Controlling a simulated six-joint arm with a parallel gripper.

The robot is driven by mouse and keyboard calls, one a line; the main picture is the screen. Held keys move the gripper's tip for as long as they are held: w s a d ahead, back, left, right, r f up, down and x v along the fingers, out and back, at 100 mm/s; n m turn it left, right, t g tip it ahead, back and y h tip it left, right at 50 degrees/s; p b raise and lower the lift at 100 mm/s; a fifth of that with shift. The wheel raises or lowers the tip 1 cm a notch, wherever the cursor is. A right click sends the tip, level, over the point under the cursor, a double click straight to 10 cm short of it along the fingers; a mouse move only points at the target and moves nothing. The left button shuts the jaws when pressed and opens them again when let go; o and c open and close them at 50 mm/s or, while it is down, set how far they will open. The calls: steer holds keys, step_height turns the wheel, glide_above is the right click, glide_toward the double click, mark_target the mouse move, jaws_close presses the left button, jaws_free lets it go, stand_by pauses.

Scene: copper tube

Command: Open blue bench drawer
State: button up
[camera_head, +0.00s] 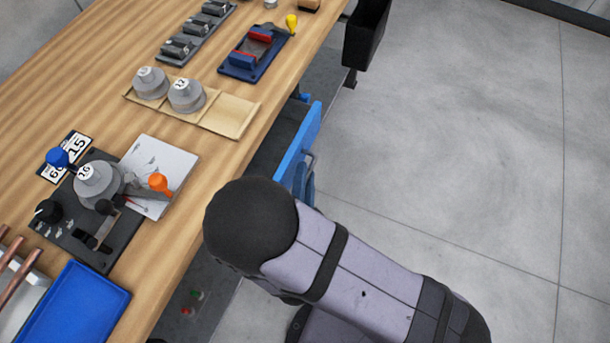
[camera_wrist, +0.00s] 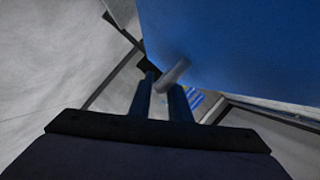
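The blue bench drawer (camera_head: 299,150) stands partly pulled out from the bench's right side, and part of its dark inside (camera_head: 273,142) shows behind the blue front. A grey handle (camera_head: 309,160) is on the front. In the wrist view the blue front (camera_wrist: 235,50) fills the upper right, with the grey handle (camera_wrist: 174,74) at the fingertips. My gripper (camera_wrist: 164,84) has its two fingers a little apart, with the handle bar between or across their tips. I cannot tell whether they press on it. In the head view my arm hides the gripper.
The wooden bench top (camera_head: 215,165) carries weights on a wooden stand (camera_head: 232,118), a blue tray (camera_head: 75,308) and a black device plate (camera_head: 70,235). A black bin (camera_head: 366,40) hangs at the far bench edge. The grey floor (camera_head: 450,130) to the right is clear.

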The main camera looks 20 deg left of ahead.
step_height(320, 180, up, 9)
steer(key=shift+f+p, duration=0.2)
steer(key=shift+p, duration=0.85)
steer(key=shift+r+p, duration=0.7)
steer(key=shift+p, duration=0.2)
